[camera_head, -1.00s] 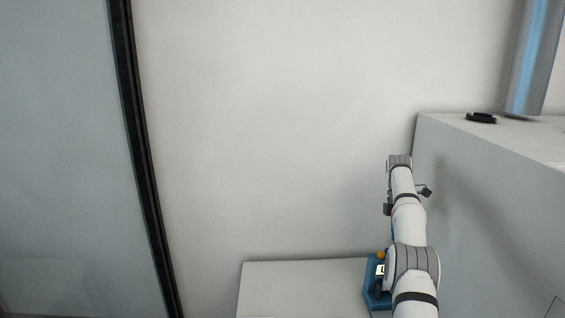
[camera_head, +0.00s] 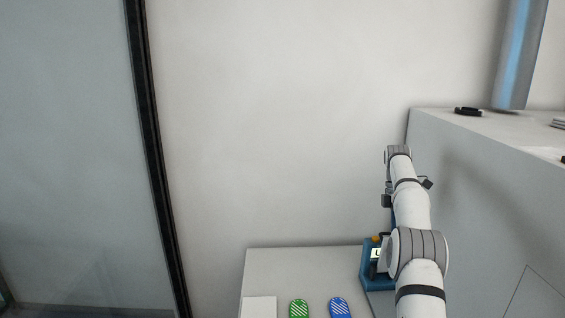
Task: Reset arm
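My white arm rises at the right of the head view, with grey joints and dark bands, and stands close to the side of the tall grey cabinet (camera_head: 470,190). Its upper end is near the cabinet's far corner. Small dark parts show beside the upper arm, but I cannot make out the gripper's fingers or whether they hold anything. Behind the arm's lower part, a blue device (camera_head: 377,280) with a small lit label stands on the low table (camera_head: 305,268).
A green insole-like piece (camera_head: 299,309), a blue one (camera_head: 340,308) and a white sheet or board (camera_head: 259,307) lie on the table's near part. A black object (camera_head: 468,111) and a grey-blue column (camera_head: 520,55) stand on the cabinet. A glass panel is at left.

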